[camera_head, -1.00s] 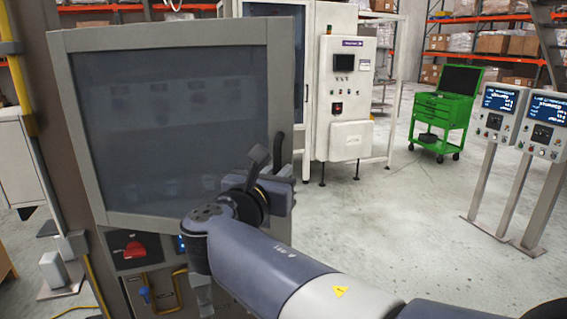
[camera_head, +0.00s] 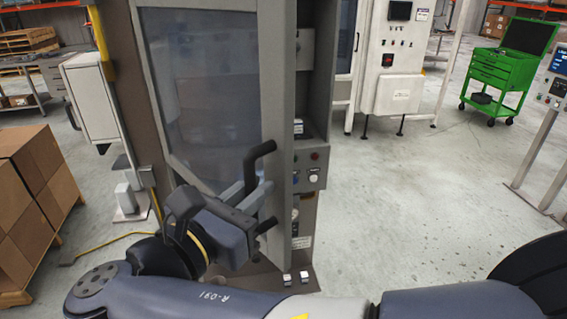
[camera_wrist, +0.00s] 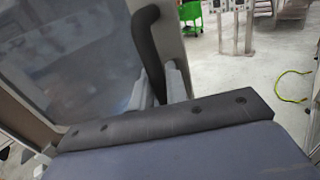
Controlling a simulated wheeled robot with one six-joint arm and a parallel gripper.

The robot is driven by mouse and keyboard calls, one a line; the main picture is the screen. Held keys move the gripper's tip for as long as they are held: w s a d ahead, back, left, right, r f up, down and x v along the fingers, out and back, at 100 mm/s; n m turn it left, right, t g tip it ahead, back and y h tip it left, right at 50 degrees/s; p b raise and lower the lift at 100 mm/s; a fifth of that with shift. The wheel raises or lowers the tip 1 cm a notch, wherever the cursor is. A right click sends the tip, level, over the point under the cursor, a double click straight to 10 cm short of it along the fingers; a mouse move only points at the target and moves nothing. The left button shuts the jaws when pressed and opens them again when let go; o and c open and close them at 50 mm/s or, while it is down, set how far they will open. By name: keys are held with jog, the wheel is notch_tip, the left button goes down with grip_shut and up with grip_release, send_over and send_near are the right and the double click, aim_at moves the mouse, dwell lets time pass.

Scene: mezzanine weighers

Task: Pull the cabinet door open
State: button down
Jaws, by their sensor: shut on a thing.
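The cabinet door (camera_head: 203,90) has a grey frame and a dark glass pane. It stands at an angle, with a strip of the cabinet (camera_head: 312,110) showing past its right edge. Its black bar handle (camera_head: 263,150) is near the right side of the frame. The lower part of the handle is hidden there.
Stacked cardboard boxes (camera_head: 38,180) stand at the left. A white box on a post (camera_head: 92,95) is beside the cabinet. A green tool cart (camera_head: 500,70) and a white machine (camera_head: 400,65) are farther back. The concrete floor at the right is open.

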jog(key=shift+m+g+h, duration=0.5)
jog(key=shift+m+h, duration=0.1)
jog(key=shift+h, duration=0.2)
jog(key=shift+s+a+p, duration=0.3)
jog(key=shift+s+a, duration=0.35)
jog(key=shift+a, duration=0.2)
jog(key=shift+s+a+p, duration=0.3)
jog(key=shift+s+a, duration=0.3)
jog(key=shift+a, duration=0.25)
jog(key=c, duration=1.8)
grip_release()
jog(key=shift+o, duration=0.2)
notch_tip(320, 180, up, 10)
